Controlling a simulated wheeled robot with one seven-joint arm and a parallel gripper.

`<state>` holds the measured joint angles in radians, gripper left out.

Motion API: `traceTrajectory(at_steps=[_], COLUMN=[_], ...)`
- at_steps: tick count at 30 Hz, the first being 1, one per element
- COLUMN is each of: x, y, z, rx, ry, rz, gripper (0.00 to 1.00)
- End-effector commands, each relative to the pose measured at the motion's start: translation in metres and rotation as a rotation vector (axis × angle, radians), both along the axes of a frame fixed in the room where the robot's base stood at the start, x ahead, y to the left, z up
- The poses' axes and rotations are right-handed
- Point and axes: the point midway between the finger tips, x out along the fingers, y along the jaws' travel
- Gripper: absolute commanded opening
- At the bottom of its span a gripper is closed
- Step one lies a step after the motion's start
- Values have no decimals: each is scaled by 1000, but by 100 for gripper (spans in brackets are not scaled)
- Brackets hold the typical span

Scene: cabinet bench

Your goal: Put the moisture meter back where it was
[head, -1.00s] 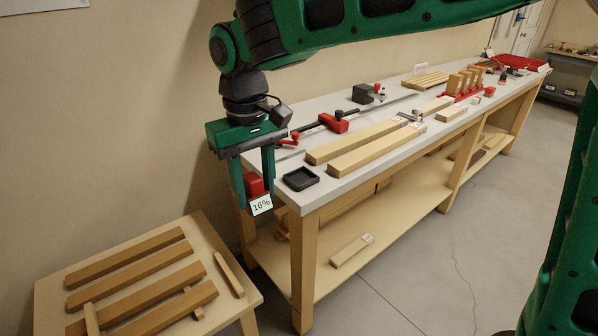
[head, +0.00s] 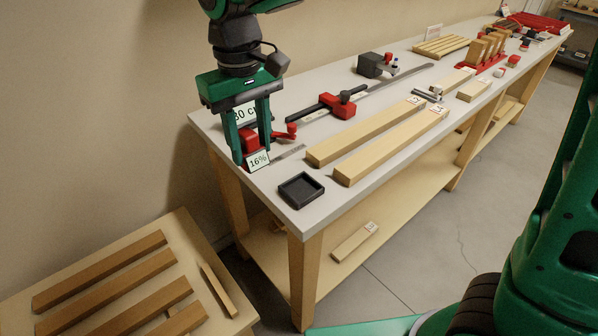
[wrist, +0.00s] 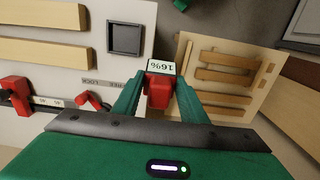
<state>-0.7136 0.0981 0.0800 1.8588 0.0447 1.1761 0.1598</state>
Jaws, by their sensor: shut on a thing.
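The moisture meter (head: 258,161) is a red block with a white display reading 16%. It also shows in the wrist view (wrist: 159,92), between the two green fingers. My gripper (head: 250,152) is shut on it and holds it near the bench's left end, its fingers pointing down. Whether the meter touches the bench is unclear. A small black square tray (head: 301,190) lies empty at the bench's near corner, to the right of my gripper; it also shows in the wrist view (wrist: 125,53).
A long bar clamp with a red head (head: 338,106) lies behind, its red lever close to my gripper. Two long wooden bars (head: 390,145) lie right of the tray. A low table (head: 190,238) with wooden slats stands at lower left.

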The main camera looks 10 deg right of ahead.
Motion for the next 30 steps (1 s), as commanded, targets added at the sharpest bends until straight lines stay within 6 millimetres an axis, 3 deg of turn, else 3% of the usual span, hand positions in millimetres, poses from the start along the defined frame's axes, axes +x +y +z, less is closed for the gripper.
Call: traceTrajectory(at_steps=[9, 15, 20, 30], x=[13, 19, 21, 21], y=[-62, -90, -97, -97], z=[-38, -55, -62, -99], rx=[-2, 0, 1, -1], ry=[2, 1, 1, 1], rz=[-2, 0, 2, 3], gripper=[12, 12, 12, 12])
